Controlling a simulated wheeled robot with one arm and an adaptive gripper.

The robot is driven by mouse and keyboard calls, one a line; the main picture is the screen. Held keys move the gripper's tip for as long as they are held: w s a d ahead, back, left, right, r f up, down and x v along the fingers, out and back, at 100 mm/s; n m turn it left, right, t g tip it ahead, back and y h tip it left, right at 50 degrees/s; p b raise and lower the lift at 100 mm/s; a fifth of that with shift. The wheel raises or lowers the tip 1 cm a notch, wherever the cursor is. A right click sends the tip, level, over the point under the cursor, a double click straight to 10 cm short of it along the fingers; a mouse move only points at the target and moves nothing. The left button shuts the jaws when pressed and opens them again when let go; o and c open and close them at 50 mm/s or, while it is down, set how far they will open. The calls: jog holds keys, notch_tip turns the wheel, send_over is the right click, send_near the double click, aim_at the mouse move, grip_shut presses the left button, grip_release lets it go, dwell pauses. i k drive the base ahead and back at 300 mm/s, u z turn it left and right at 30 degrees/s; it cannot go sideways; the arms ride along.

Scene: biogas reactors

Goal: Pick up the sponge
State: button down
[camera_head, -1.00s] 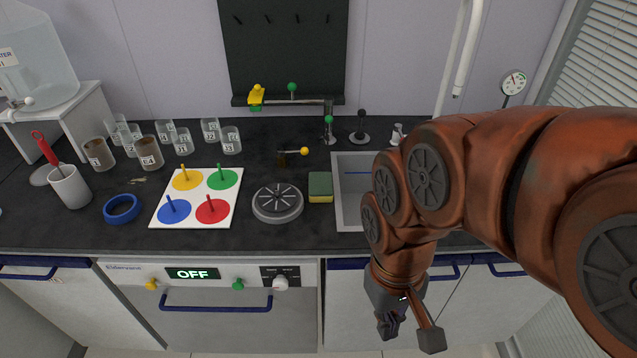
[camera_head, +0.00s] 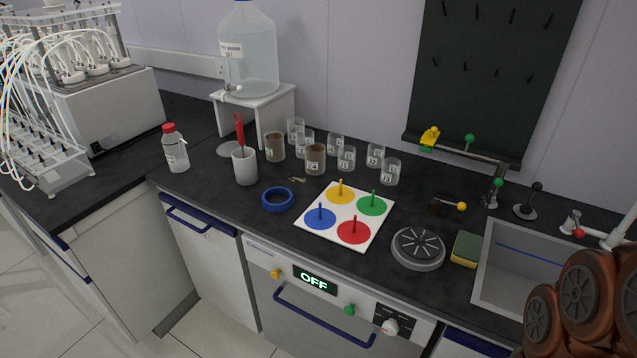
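The sponge (camera_head: 466,249) is a small block with a green top and yellow side. It lies on the dark counter, between the round grey disc with slots (camera_head: 418,247) and the left edge of the sink (camera_head: 491,268). Nothing covers it. My orange-brown arm shows only at the lower right corner, to the right of the sponge. My gripper is outside the picture.
A white board (camera_head: 378,226) with coloured circles and pegs, a blue ring (camera_head: 278,199), a white cup (camera_head: 245,168) and several beakers stand to the left. A water bottle (camera_head: 249,55) stands further back.

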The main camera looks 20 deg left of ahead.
aim_at(468, 246)
jog(key=k, duration=0.6)
jog(key=u, duration=0.65)
jog(key=i, duration=1.1)
jog(key=u, duration=0.05)
